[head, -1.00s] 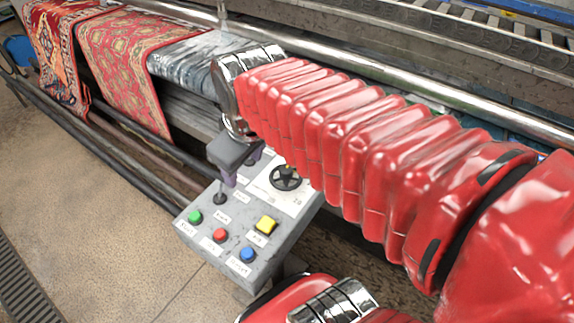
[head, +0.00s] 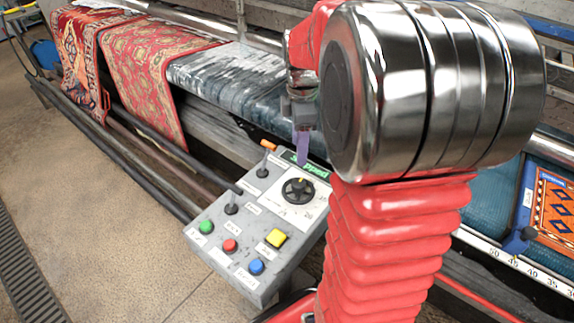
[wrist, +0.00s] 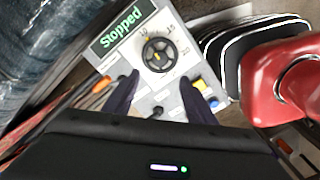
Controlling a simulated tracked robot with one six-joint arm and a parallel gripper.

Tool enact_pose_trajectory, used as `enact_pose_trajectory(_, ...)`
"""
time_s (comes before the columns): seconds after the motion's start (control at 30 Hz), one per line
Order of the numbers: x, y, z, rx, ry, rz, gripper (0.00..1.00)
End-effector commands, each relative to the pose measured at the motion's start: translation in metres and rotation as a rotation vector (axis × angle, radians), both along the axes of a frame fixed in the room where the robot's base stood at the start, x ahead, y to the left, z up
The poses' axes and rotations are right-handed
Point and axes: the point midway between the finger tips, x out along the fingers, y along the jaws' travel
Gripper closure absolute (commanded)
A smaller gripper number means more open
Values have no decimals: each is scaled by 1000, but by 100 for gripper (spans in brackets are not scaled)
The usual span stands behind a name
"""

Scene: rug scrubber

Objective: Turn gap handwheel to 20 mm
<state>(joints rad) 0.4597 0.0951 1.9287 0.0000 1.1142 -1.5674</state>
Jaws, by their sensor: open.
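The gap handwheel (head: 298,191) is a black spoked wheel on a white dial plate at the top of the grey control panel (head: 232,262). In the wrist view the handwheel (wrist: 158,54) lies just beyond my fingertips, with marks that look like 10, 15 and 20 around it. Its exact setting is too small to read. My gripper (wrist: 159,78) is open and empty, its two purple fingers apart. In the head view my gripper (head: 303,147) hangs above the panel's upper edge, apart from the wheel; my arm partly hides it.
The green display (wrist: 122,30) reads "Stopped". Levers, including an orange-topped one (head: 268,146), and green, red, blue and yellow buttons (head: 276,238) crowd the panel. Rugs (head: 150,90) hang over the machine behind. A patterned rug piece (head: 555,205) lies at right. Floor at left is clear.

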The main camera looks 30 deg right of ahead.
Motion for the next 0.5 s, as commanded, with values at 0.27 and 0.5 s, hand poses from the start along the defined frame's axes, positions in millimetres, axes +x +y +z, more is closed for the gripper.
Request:
enact_pose_trajectory(0.27,1,-3,-1,2,4,13,49)
enact_pose_trajectory(0.5,0,-3,-6,2,4,12,49)
